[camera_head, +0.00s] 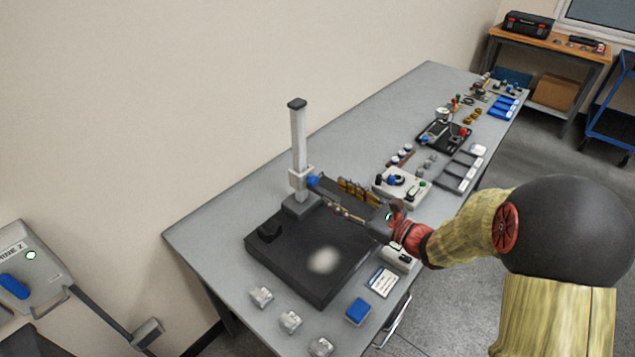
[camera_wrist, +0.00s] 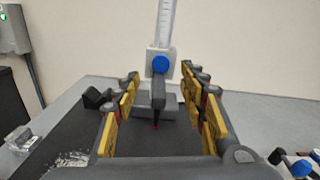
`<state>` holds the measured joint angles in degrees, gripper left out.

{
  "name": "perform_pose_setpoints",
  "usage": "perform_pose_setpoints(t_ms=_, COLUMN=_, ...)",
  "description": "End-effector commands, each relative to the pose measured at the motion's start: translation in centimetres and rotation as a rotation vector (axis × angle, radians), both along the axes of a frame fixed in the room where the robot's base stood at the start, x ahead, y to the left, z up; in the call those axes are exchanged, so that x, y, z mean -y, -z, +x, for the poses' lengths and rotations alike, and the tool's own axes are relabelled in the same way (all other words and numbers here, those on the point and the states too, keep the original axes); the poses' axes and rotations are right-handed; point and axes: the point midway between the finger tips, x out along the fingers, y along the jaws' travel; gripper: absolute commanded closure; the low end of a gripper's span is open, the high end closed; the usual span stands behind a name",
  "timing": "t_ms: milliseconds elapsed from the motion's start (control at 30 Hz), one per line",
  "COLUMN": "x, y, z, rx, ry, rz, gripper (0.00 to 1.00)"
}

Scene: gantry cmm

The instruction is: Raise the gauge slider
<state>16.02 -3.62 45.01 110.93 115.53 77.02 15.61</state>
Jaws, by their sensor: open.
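The height gauge has a pale upright column (camera_head: 299,140), also in the wrist view (camera_wrist: 165,22), rising from a dark foot on a black plate. Its grey gauge slider (camera_head: 296,180) sits low on the column, with a blue knob on its face. In the wrist view the slider (camera_wrist: 150,58) is straight ahead with its blue knob (camera_wrist: 160,64), and a dark arm (camera_wrist: 158,92) sticks out toward me. My gripper (camera_wrist: 159,80) is open, its yellow-padded fingers on either side of that arm with gaps visible. In the head view my gripper (camera_head: 335,190) reaches in from the right.
The black plate (camera_head: 278,262) lies on a grey table (camera_head: 215,210) against the wall. Several clear blocks (camera_head: 290,321) and a blue block (camera_head: 358,311) lie in front. A grey control box (camera_head: 412,191) stands right of my gripper. Room above the slider is clear.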

Motion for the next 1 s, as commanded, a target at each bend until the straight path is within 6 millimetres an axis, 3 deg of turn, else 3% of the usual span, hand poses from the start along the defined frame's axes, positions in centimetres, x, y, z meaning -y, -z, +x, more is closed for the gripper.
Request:
perform_pose_setpoints(t_ms=500, x=-4.6, y=0.1, z=4.8, rx=0.001, ry=0.004, rz=0.005, gripper=0.58)
perform_pose_setpoints(t_ms=933, x=-5.3, y=0.0, z=5.5, rx=0.0, ry=0.006, rz=0.006, gripper=0.58)
perform_pose_setpoints(t_ms=1000, x=-5.3, y=0.0, z=5.5, rx=0.0, ry=0.006, rz=0.006, gripper=0.62)
